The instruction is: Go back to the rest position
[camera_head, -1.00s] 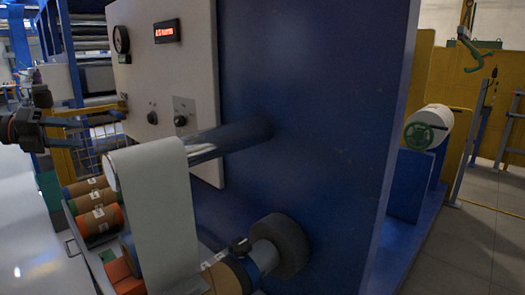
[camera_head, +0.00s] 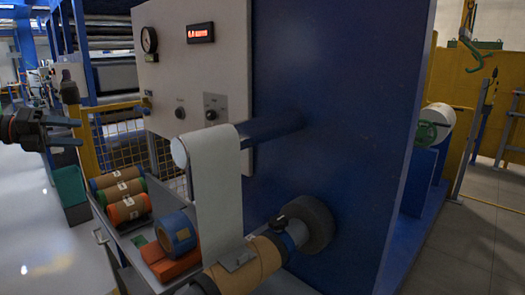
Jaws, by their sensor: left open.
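My left gripper (camera_head: 62,130) is at the left edge of the head view, open and empty, with its fingers pointing right. It is in the air, apart from the machine and the rolls. My right gripper is not in view. A white film web (camera_head: 218,190) hangs from an upper roller (camera_head: 272,128) down to a brown roll (camera_head: 250,262) on the lower shaft, beside a dark round hub (camera_head: 312,226) on the blue machine wall (camera_head: 350,120).
A tray (camera_head: 132,240) left of the web holds orange-brown rolls (camera_head: 128,208), a blue roll (camera_head: 176,232) and an orange block (camera_head: 166,262). A white control panel (camera_head: 180,75), yellow mesh fence (camera_head: 120,145) and green bin (camera_head: 72,190) stand nearby. Open floor (camera_head: 35,240) lies at left.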

